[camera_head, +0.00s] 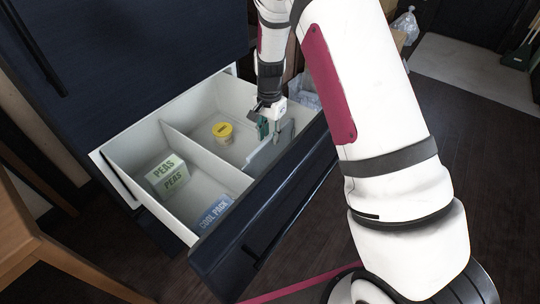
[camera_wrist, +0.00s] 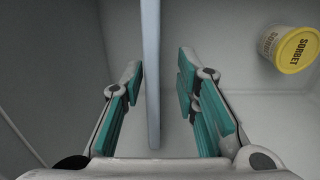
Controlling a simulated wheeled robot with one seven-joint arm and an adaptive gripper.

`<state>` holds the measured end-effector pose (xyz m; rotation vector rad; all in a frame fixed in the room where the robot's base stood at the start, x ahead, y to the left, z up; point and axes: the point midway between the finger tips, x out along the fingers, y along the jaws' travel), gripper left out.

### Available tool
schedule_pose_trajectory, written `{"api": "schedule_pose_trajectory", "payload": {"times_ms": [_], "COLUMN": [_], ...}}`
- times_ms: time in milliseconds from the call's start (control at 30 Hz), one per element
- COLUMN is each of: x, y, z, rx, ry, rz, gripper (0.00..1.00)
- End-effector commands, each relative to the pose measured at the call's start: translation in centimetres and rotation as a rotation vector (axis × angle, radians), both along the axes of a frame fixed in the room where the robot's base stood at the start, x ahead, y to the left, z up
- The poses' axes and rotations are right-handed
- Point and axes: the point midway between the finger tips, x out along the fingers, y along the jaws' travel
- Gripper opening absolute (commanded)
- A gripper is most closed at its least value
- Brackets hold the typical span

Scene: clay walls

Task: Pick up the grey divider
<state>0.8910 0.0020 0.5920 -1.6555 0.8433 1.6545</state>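The grey divider (camera_head: 266,157) is a thin upright panel in the open drawer, near the drawer's front. In the wrist view the divider (camera_wrist: 151,60) shows edge-on as a pale grey strip between the two teal-padded fingers. My gripper (camera_head: 274,127) is down in the drawer at the divider. In the wrist view my gripper (camera_wrist: 160,75) is open, one finger on each side of the divider. A small gap shows on the left and a wider one on the right. The divider's lower part is hidden by the drawer front in the head view.
The drawer (camera_head: 133,136) has white walls and a fixed white partition (camera_head: 208,158). Green peas boxes (camera_head: 168,176) and a blue cool pack (camera_head: 215,211) lie in the left compartment. A wooden table (camera_head: 25,235) stands at left.

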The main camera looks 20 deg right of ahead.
Motion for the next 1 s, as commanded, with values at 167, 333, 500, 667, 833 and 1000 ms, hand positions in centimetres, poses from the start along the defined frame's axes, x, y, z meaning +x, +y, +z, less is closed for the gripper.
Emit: {"api": "schedule_pose_trajectory", "payload": {"times_ms": [167,333,500,667,833,1000], "x": [-0.5,-1.0,-0.9,-0.9,-0.9,-0.9], "y": [0.1,0.1,0.1,0.1,0.1,0.1], "z": [-1.6,-4.1,-5.2,-5.1,-5.1,-5.1], "rx": [0.000,0.000,0.000,0.000,0.000,0.000], "ry": [0.003,0.003,0.000,0.000,0.000,0.000], "rz": [-0.001,-0.001,0.000,0.000,0.000,0.000], "gripper": [0.28,0.28,0.28,0.28,0.00,0.00]}}
